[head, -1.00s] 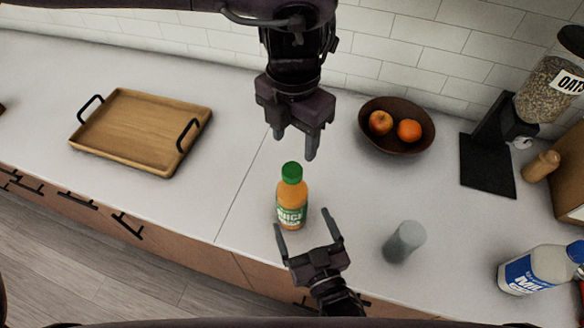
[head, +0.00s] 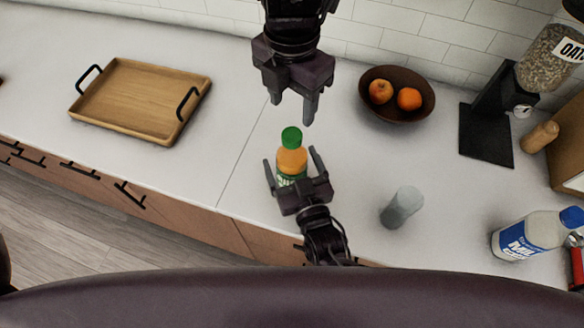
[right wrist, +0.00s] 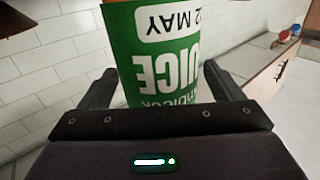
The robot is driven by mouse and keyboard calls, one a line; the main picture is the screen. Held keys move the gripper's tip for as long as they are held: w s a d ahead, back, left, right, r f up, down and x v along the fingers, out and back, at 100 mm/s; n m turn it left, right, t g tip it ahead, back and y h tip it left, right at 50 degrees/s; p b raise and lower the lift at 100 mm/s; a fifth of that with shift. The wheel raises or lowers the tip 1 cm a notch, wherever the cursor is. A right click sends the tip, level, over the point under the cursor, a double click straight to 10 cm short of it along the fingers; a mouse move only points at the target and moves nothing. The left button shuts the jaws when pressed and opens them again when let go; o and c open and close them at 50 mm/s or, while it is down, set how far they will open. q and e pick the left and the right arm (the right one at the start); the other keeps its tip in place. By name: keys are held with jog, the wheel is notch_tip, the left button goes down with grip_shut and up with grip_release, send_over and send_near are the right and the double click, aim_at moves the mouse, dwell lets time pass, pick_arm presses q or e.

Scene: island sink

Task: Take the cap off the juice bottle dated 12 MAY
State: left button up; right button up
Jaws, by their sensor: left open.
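The orange juice bottle (head: 291,160) with a green cap (head: 291,137) stands upright on the counter. In the right wrist view its green label (right wrist: 160,60) is upside down; "2 MAY" and "JUICE" can be read, and the start of the date is out of sight. My right gripper (head: 290,157) is open, with its fingers on either side of the bottle and a gap beside it; its palm hides the bottle's lower part in the head view. My left gripper (head: 291,111) is open and empty, pointing down above and behind the cap.
A glass (head: 402,207) stands right of the bottle, and a milk bottle (head: 525,236) is farther right. A fruit bowl (head: 397,113) is behind right. A wooden tray (head: 140,98) lies left, with clear counter between it and the bottle.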

aim_at(292, 135)
pick_arm(q)
jog(key=shift+w, duration=0.15)
pick_arm(e)
jog(key=shift+w, duration=0.15)
jog(key=c, duration=1.7)
grip_shut()
pick_arm(q)
jog(key=m, duration=1)
jog(key=shift+m, duration=0.4)
jog(key=m, duration=0.6)
jog(key=shift+d, duration=0.1)
jog(key=m, duration=0.5)
jog(key=shift+f+m, duration=0.3)
jog(key=shift+f, duration=0.1)
notch_tip(292, 135, down, 7)
jog(key=shift+f, duration=0.15)
